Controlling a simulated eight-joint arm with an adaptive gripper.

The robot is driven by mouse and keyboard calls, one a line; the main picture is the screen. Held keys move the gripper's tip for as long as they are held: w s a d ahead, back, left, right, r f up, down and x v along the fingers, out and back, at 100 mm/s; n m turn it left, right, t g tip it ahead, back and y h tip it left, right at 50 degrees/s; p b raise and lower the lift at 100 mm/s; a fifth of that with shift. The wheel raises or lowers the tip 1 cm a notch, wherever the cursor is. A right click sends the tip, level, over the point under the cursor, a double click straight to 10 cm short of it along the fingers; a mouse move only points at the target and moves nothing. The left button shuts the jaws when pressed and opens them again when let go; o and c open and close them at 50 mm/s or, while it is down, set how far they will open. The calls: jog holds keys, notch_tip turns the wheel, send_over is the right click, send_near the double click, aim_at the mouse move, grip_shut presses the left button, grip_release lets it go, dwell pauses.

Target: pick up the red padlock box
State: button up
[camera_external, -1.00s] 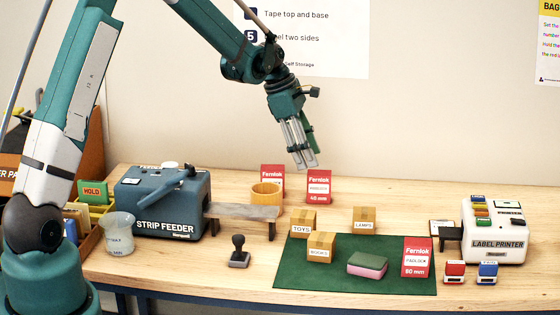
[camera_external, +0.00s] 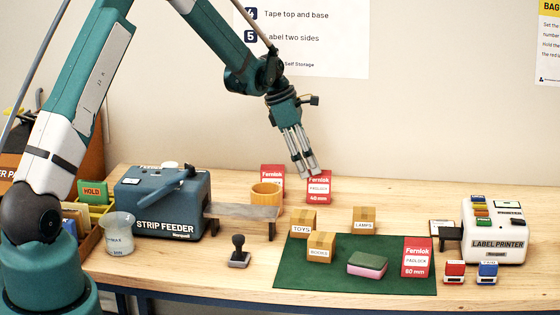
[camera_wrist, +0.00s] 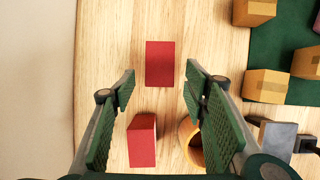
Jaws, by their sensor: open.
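There are several red padlock boxes in view. One marked 40 mm (camera_external: 319,190) stands upright at the back of the bench; its top shows in the wrist view (camera_wrist: 160,63). A second red box (camera_external: 272,174) stands to its left, partly hidden by the tan ring; it also shows in the wrist view (camera_wrist: 142,140). My gripper (camera_external: 307,173) is open and empty, tips close to the 40 mm box in the outside view. In the wrist view the box lies just ahead of the fingertips (camera_wrist: 160,87).
The tan ring (camera_external: 266,193) sits by the grey chute (camera_external: 240,211) of the strip feeder (camera_external: 160,205). Small cartons and a sponge (camera_external: 367,264) are on the green mat (camera_external: 300,277). A label printer (camera_external: 495,230) stands at right. Bench right of the 40 mm box is clear.

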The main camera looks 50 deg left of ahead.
aim_at(319, 184)
jog(key=shift+x, duration=1.2)
jog(key=shift+p+x, duration=0.35)
jog(key=shift+x, duration=2.25)
jog(key=shift+w, duration=0.1)
jog(key=c, duration=1.1)
